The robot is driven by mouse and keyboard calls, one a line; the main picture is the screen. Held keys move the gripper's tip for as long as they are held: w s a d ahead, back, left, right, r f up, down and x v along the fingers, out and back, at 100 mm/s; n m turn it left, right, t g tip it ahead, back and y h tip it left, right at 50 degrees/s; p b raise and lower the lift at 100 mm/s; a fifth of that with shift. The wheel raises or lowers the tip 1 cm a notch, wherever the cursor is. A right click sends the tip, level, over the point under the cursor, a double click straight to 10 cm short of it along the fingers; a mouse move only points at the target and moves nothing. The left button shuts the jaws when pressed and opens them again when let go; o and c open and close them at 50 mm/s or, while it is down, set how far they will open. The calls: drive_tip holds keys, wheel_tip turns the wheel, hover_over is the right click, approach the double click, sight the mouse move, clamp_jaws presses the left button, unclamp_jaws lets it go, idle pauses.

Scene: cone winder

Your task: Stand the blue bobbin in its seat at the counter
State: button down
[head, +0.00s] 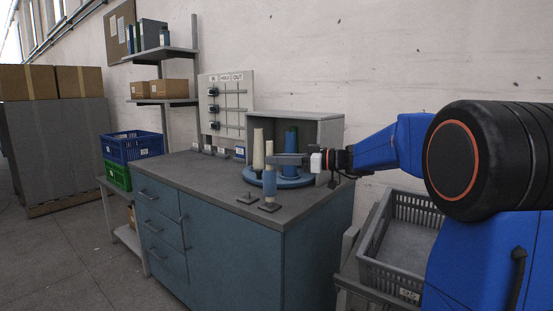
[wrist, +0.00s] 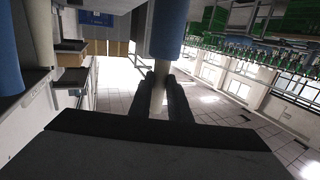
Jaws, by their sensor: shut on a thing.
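The blue bobbin (head: 269,183) is upright near the front right of the counter (head: 200,170). My gripper (head: 274,159) reaches in from the right and is shut on the bobbin's pale top. In the wrist view the pale core is between the two dark fingers (wrist: 166,97), with the blue body (wrist: 167,30) beyond them. A small square seat (head: 269,207) is directly under the bobbin in the head view. I cannot tell whether the bobbin's foot is in it or just above it. Another small seat (head: 247,199) with a short peg stands empty beside it.
A grey open box (head: 325,130) and a labelled board (head: 226,105) stand behind. A grey crate (head: 400,230) is at right. The counter's left front is clear.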

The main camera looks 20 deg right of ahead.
drive_tip(key=shift+f, duration=0.8)
idle(0.7)
drive_tip(key=c, duration=1.6)
unclamp_jaws()
drive_tip(key=v, duration=1.7)
drive_tip(key=shift+s+d, duration=0.1)
drive_tip(key=shift+d, duration=0.1)
drive_tip(key=s+a+f+m+g+h, duration=0.6)
drive_tip(key=s+a+f, duration=0.85)
drive_tip(key=s, duration=0.25)
drive_tip(key=s+d+f+m+h, duration=0.1)
drive_tip(key=s+f+m+h, duration=0.1)
drive_tip(key=s+f+h, duration=0.1)
drive_tip(key=s+d+f+m+t+h, duration=0.1)
drive_tip(key=s+d+f+m+h, duration=0.1)
drive_tip(key=s, duration=0.5)
drive_tip(key=s+d+f+m+h, duration=0.1)
drive_tip(key=s+f+h, duration=0.2)
drive_tip(key=s+f, duration=0.3)
drive_tip(key=shift+d+f+m+t+h, duration=0.3)
drive_tip(key=shift+d+f+m+h, duration=0.05)
drive_tip(key=shift+d+m+h, duration=0.05)
